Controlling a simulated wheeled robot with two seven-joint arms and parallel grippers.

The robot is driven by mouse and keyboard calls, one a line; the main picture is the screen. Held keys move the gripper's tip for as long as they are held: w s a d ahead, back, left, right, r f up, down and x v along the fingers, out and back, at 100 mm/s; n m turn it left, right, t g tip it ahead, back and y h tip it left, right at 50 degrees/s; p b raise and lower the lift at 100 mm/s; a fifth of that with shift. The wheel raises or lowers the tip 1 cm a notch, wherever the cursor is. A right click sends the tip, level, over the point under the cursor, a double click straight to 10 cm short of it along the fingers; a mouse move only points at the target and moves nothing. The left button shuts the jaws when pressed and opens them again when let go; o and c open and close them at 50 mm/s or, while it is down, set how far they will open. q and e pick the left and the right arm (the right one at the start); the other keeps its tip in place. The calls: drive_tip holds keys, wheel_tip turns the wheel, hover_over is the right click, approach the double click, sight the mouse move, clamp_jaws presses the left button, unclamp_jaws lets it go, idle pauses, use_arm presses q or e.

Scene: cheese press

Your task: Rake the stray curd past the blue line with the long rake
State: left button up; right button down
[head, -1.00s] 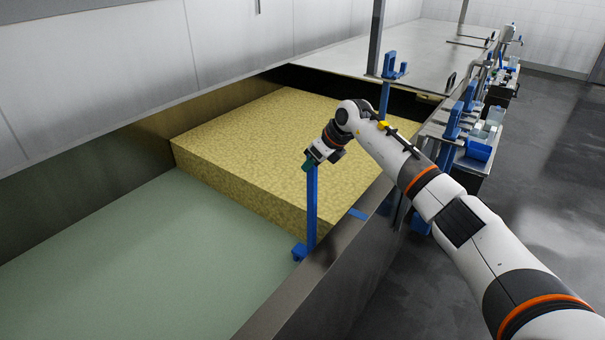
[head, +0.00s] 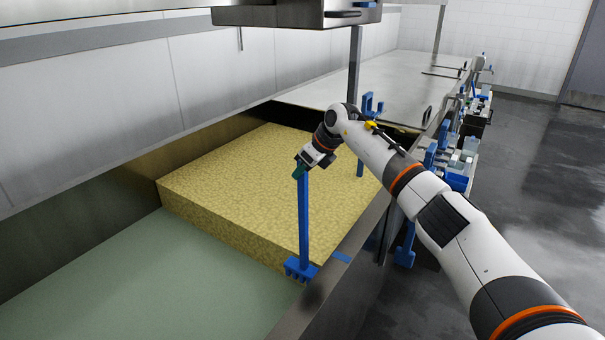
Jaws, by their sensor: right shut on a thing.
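My right gripper (head: 303,168) is shut on the top of the blue long rake (head: 304,215), which hangs nearly upright. The toothed rake head (head: 300,268) is low in the vat, close to its right wall and the near corner of the big yellow curd block (head: 250,185). I cannot tell whether the head touches the block or the floor. A short blue line (head: 341,257) marks the vat rim, right of the rake head and slightly farther off. I cannot make out a separate stray piece of curd. My left gripper is out of view.
The pale green vat floor (head: 140,280) is bare in front of the block. The steel rim (head: 318,290) runs along the right. Another blue tool (head: 362,150) stands at the far right of the vat. Trays and blue tools line the side (head: 455,175).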

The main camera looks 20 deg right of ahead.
wheel_tip(320, 180, up, 24)
drive_tip(key=p, duration=1.5)
drive_tip(key=shift+p, duration=0.3)
drive_tip(key=shift+r, duration=0.1)
drive_tip(key=s+d+b, duration=0.6)
drive_tip(key=s+d, duration=0.2)
drive_tip(key=s, duration=0.4)
drive_tip(key=s+d+b, duration=0.6)
drive_tip(key=s+d, duration=0.1)
drive_tip(key=s, duration=0.4)
drive_tip(key=shift+s+d, duration=0.35)
idle(0.4)
